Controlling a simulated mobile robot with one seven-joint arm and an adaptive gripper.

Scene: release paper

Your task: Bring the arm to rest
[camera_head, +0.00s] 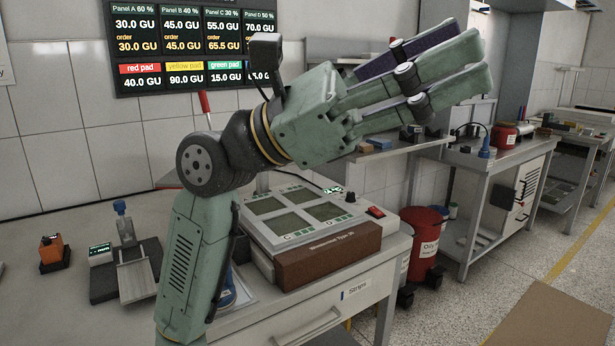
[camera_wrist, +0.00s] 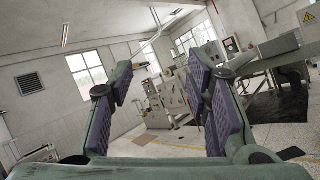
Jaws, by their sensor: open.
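My gripper (camera_head: 440,66) is raised above the bench in the head view, its fingers pointing to the upper right. In the wrist view my gripper (camera_wrist: 165,100) has its two purple-padded fingers spread apart with nothing between them. The fingers are clear of every surface. My green arm rises in front of the bench and hides part of what stands there.
A measuring device (camera_head: 318,240) with several panels stands on the bench (camera_head: 60,300). A small scale (camera_head: 137,280) and an orange item (camera_head: 52,250) are at left. A wall display (camera_head: 195,45) hangs behind. A red bin (camera_head: 420,240) stands right of the bench.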

